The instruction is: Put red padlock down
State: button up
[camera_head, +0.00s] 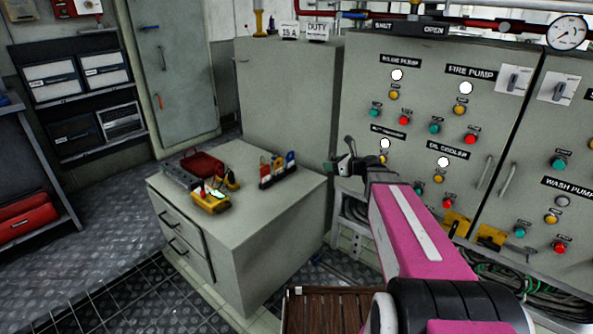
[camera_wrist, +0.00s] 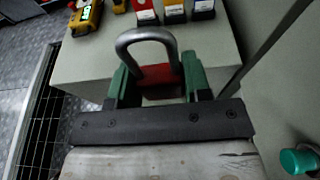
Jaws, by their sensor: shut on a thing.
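The red padlock (camera_wrist: 158,75) shows in the wrist view with its grey shackle pointing up and away. My gripper (camera_wrist: 157,84) is shut on its red body, with a green finger on each side. In the head view my gripper (camera_head: 346,164) is in front of the control panel, to the right of the grey drawer cabinet (camera_head: 240,245). The padlock's red body is hard to make out there. In the wrist view the cabinet top (camera_wrist: 80,65) lies beyond and below the padlock, which appears held clear of it.
The front right of the top is bare. The control panel (camera_head: 420,110) with buttons stands close by on the right.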

jog(key=d+f+x, duration=0.1)
jog(key=f+x, duration=0.1)
jog(key=x, duration=0.9)
jog(key=f+x, duration=0.3)
jog(key=x, duration=0.7)
jog(key=shift+s+f, duration=0.2)
jog(key=shift+f, duration=3.25)
